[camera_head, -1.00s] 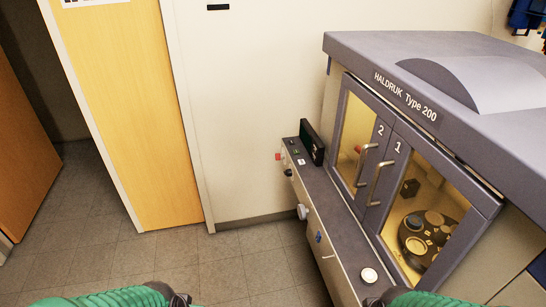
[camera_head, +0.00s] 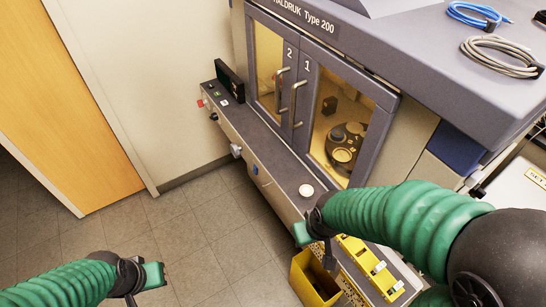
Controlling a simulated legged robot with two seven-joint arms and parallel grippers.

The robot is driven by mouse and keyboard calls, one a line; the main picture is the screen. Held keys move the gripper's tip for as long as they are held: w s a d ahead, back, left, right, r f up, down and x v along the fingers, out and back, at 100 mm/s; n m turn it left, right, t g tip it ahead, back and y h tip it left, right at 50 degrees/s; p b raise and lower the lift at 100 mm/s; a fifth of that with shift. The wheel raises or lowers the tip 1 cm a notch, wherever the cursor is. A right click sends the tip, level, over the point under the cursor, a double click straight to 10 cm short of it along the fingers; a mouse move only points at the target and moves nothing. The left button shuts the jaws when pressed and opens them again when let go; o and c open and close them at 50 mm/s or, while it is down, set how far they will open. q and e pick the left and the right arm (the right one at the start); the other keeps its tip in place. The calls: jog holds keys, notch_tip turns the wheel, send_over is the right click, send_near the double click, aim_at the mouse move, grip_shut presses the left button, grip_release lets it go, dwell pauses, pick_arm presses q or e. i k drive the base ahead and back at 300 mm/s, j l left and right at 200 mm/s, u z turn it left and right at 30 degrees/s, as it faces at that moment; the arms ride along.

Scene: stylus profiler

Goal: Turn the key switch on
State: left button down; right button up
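The Haldruk Type 200 machine (camera_head: 395,80) stands at upper right with both glass doors shut. Its front ledge (camera_head: 262,145) carries small controls: a black knob (camera_head: 213,117), a grey knob (camera_head: 236,151) and a blue round part (camera_head: 255,170). Which of these is the key switch is too small to tell. My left gripper (camera_head: 146,280) is over the floor at lower left, well apart from the machine. My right gripper (camera_head: 312,238) hangs near the ledge's near end, below a white round button (camera_head: 306,190). Neither gripper visibly holds anything; the finger gaps do not show clearly.
A yellow bin (camera_head: 312,280) and a yellow strip with white parts (camera_head: 372,268) lie below my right arm. A small black screen (camera_head: 229,80) stands on the ledge's far end. Blue and grey cables (camera_head: 500,55) lie on the machine top. The floor at left is clear.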

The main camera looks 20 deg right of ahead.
aim_at(200, 104)
jog(key=i+j+z, duration=0.1)
jog(key=i+j, duration=0.2)
jog(key=i+j+z, duration=0.1)
jog(key=i+j, duration=0.25)
jog(key=i+j+z, duration=0.15)
jog(key=i+j, duration=0.25)
jog(key=i+j+z, duration=0.1)
jog(key=i+j, duration=0.3)
jog(key=i+j+z, duration=0.1)
jog(key=i+j, duration=0.25)
jog(key=i+j+z, duration=0.1)
jog(key=i+j, duration=0.2)
jog(key=j, duration=0.25)
jog(key=i+j+z, duration=0.1)
jog(key=i+j, duration=0.2)
jog(key=j, duration=0.15)
